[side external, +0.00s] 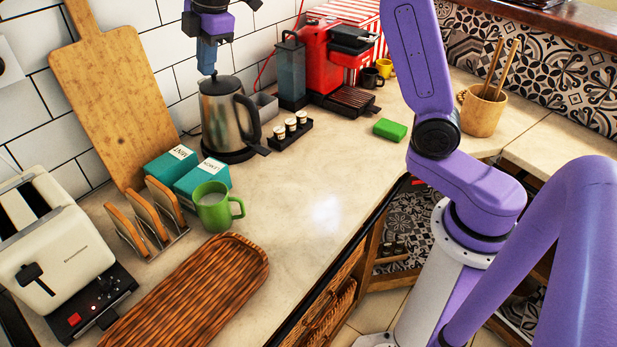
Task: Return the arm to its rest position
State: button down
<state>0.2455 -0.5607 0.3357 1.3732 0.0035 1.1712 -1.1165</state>
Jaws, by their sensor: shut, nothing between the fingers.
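My gripper (208,72) points down over the silver kettle (216,118) at the back of the counter, close to its lid. Its fingers are shut with nothing seen between them. Whether the fingertips touch the lid cannot be told from this angle. My purple arm (425,60) rises on the right from its white base column, and its upper part leaves the top of the picture. The kettle stands upright on its dark base, with its black handle to the right.
Near the kettle are a small rack of jars (290,131), a red coffee machine (330,65) and teal tea boxes (200,177). A green mug (215,208), toast rack (150,218), toaster (55,245) and wooden tray (190,295) stand in front. The counter's middle is clear.

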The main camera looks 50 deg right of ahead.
jog(key=s+f+m+g, duration=0.1)
jog(key=s+f, duration=0.2)
jog(key=s, duration=1.1)
jog(key=s+f+m+g, duration=0.15)
jog(key=s+f, duration=0.25)
jog(key=s, duration=1)
jog(key=s+d+f, duration=0.2)
jog(key=s, duration=0.3)
jog(key=s+d+f+m, duration=0.1)
jog(key=s+d+f, duration=0.1)
jog(key=s, duration=0.3)
jog(key=shift+s+d+f+h, duration=0.15)
jog(key=shift+s+d+h, duration=0.2)
jog(key=shift+d, duration=0.25)
